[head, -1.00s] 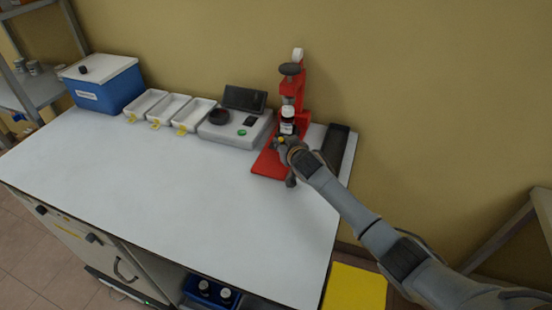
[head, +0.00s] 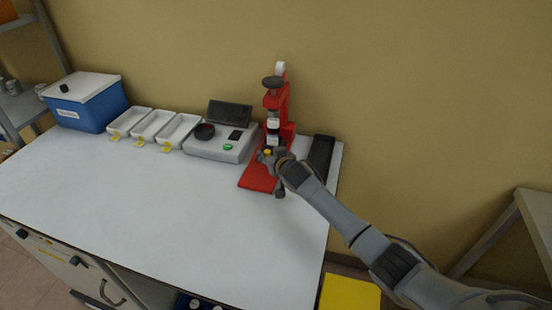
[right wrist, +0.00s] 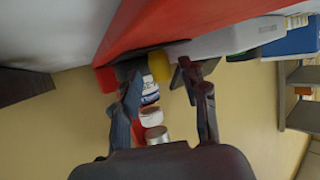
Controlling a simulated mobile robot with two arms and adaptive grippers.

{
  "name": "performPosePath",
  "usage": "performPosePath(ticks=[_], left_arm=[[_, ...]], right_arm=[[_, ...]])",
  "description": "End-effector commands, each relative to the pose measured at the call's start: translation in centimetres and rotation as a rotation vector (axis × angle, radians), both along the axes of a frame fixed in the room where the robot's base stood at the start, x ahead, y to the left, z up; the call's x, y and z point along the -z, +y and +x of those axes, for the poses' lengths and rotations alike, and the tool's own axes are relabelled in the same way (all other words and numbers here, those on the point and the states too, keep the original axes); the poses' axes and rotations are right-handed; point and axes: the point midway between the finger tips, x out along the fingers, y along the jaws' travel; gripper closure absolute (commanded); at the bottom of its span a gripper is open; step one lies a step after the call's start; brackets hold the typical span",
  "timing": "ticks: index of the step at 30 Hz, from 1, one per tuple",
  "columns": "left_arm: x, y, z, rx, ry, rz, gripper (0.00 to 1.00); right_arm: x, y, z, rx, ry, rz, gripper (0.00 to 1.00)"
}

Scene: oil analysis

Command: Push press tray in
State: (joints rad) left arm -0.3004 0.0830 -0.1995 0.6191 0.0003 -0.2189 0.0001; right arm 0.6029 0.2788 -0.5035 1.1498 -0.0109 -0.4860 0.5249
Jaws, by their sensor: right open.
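The red press (head: 281,105) stands at the back right of the table, with a dark round knob near its top. My right gripper (head: 268,157) is open, low at the front of the press, close to a yellow knob (head: 267,152). The press tray is mostly hidden by the gripper. My left gripper is out of view.
A grey device (head: 213,147) with a dark screen stands left of the press. Beyond it are white trays (head: 153,125) and a blue box (head: 87,106). A dark block (head: 320,158) lies right of the press. The table front is clear.

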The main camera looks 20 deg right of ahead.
Motion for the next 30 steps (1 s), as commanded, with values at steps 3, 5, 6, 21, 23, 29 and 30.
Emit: performPosePath(ticks=[3,5,6,21,23,29,30], left_arm=[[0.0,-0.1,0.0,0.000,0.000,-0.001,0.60],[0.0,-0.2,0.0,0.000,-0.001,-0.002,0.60],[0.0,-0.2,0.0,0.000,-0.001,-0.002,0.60],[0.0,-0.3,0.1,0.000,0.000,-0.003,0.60],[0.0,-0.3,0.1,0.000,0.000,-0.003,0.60],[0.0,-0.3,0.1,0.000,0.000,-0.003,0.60],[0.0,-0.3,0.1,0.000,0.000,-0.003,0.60]], right_arm=[[-0.3,-0.1,-1.1,-0.001,0.000,0.000,0.56],[-0.7,-0.1,-1.8,-0.002,-0.001,0.001,0.56],[-0.9,-0.2,-2.3,-0.001,-0.002,0.000,0.56],[-3.8,-0.7,-9.1,0.000,-0.001,0.000,0.56],[-4.0,-0.7,-9.6,-0.001,-0.001,0.000,0.56],[-4.4,-0.8,-10.5,0.001,-0.001,-0.001,0.56],[-4.4,-0.8,-10.6,0.001,-0.001,-0.001,0.56]])
